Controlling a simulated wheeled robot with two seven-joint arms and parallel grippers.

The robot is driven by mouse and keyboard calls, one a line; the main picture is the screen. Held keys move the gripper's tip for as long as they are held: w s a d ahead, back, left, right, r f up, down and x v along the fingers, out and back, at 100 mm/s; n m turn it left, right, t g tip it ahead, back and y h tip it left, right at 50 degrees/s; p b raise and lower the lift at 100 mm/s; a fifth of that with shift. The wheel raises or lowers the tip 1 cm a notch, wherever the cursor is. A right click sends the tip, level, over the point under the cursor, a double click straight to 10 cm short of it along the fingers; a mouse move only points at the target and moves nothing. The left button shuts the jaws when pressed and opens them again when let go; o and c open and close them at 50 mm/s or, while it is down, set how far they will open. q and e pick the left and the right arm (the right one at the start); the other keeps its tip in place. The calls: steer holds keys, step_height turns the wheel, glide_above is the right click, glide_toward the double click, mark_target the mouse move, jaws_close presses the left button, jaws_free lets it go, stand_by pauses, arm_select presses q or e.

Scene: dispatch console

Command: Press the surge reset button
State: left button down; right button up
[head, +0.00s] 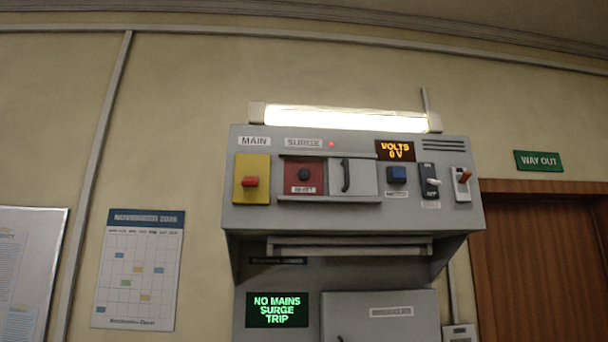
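The surge section of the grey console shows a red panel with a dark round button (304,174), a small white label below it. A grey sliding cover (353,177) with a dark vertical handle (346,175) stands to the right of the button, leaving the button uncovered. A small red light (332,144) glows beside the SURGE label (303,143). A green-lettered screen (277,310) reads "NO MAINS SURGE TRIP". Neither gripper shows in the head view.
On the console are a red switch on a yellow MAIN plate (251,180), a "VOLTS 0 V" display (395,150), a blue button (397,174) and two toggle switches (430,181). A ledge (349,246) juts out below. A breakers door (391,312) is lower right.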

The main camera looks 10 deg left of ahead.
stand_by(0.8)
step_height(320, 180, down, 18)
steer(key=b, duration=1.8)
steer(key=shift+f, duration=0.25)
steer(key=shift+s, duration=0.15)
